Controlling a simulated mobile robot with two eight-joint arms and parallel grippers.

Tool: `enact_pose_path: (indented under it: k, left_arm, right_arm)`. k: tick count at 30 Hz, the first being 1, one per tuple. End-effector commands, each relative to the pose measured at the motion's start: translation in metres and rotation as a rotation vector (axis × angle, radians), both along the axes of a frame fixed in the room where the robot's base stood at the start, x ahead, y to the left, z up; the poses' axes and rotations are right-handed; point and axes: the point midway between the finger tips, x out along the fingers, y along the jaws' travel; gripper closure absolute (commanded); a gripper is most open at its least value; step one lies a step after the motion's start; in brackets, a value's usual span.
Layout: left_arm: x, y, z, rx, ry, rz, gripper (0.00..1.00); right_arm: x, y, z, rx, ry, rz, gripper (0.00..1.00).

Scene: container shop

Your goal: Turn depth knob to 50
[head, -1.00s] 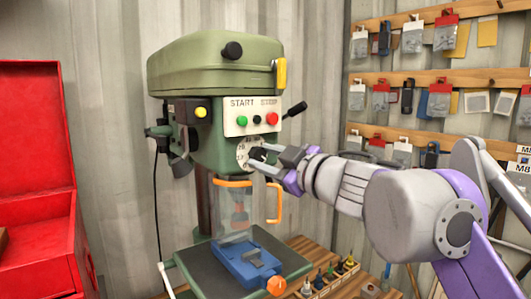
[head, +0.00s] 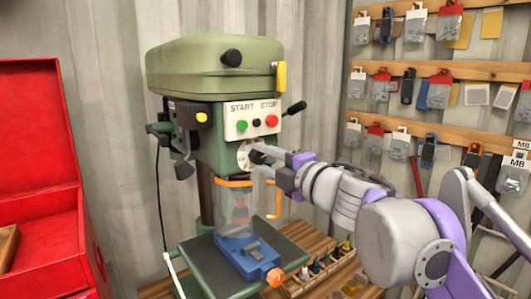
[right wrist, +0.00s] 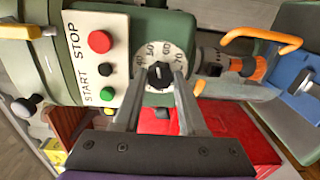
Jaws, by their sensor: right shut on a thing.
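The green drill press (head: 215,75) stands at the middle of the head view. Its white numbered depth dial (head: 243,157) sits on the front below the start and stop buttons. The dial also shows in the right wrist view (right wrist: 178,58), with the black depth knob (right wrist: 159,76) at its centre. My right gripper (head: 257,158) reaches in from the right, and its two fingers are shut on the knob, one on each side. The knob is mostly hidden by the fingers in the head view. I cannot tell the exact setting. My left gripper is out of view.
The green start button (head: 242,126) and red stop button (head: 271,120) are just above the dial. A clear guard (head: 237,211) with orange handles hangs below, over a blue vise (head: 243,259). A red toolbox (head: 40,215) stands left. Pegboard rails with packets (head: 440,72) are at right.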

Motion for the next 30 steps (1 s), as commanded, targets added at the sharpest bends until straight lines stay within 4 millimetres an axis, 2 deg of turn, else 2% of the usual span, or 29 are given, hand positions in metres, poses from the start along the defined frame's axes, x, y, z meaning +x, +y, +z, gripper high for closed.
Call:
enact_pose_path:
  k: [3,12,30]
  left_arm:
    - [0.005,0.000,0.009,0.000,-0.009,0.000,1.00]
    - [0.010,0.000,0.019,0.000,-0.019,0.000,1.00]
    - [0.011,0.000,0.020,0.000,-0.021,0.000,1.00]
  right_arm:
    - [0.000,0.000,0.003,-0.064,-0.049,0.000,1.00]
    - [0.000,0.000,0.001,-0.168,-0.124,0.000,1.00]
    - [0.000,0.000,0.000,-0.197,-0.143,0.000,1.00]
